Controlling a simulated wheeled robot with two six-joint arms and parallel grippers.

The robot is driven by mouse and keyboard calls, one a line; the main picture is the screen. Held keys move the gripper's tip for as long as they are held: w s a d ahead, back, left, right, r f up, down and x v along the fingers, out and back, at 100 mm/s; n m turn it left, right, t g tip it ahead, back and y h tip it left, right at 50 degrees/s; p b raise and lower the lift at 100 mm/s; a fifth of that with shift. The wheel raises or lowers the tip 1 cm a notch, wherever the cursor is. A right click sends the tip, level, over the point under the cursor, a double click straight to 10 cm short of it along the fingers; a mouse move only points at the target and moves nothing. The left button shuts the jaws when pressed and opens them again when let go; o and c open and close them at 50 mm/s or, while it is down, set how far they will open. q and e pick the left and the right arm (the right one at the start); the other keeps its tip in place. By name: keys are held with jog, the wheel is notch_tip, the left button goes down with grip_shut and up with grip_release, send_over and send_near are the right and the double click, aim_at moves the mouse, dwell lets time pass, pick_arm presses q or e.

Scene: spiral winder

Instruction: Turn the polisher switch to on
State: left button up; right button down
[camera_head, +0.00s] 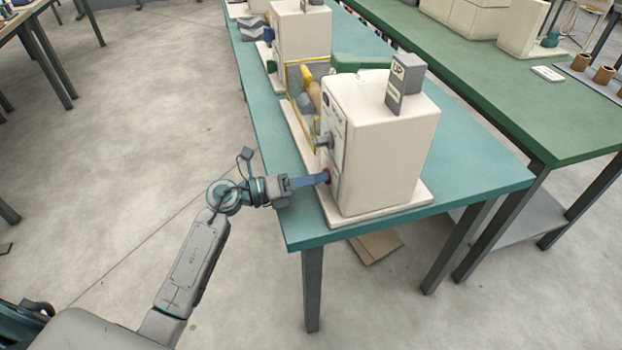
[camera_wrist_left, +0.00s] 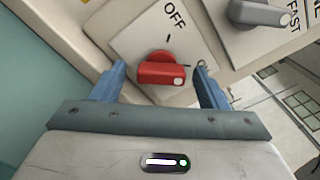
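The polisher (camera_head: 380,140) is a cream box-shaped machine on the end of the teal table. Its red switch knob (camera_wrist_left: 163,74) sits on a light plate marked OFF (camera_wrist_left: 175,14) in the left wrist view. My left gripper (camera_head: 325,178) is at the switch. In the wrist view its two blue fingers (camera_wrist_left: 160,78) are apart, one on each side of the red knob, with gaps showing. A white dot marks the knob's right end. My right gripper is not in view.
A grey lever (camera_wrist_left: 262,14) beside the word FAST is at the upper right of the wrist view. The teal table (camera_head: 465,188) carries more machines behind. A green table (camera_head: 560,130) stands to the right.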

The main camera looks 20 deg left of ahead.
pick_arm(q)
jog(key=shift+s+a, duration=0.15)
jog(key=shift+a, duration=0.05)
jog(key=b+v, duration=0.2)
jog(key=v, duration=0.8)
jog(key=shift+b, duration=0.35)
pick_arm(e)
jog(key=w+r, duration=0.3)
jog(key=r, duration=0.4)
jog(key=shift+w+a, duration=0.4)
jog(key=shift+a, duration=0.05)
pick_arm(q)
jog(key=shift+s+a+r, duration=0.1)
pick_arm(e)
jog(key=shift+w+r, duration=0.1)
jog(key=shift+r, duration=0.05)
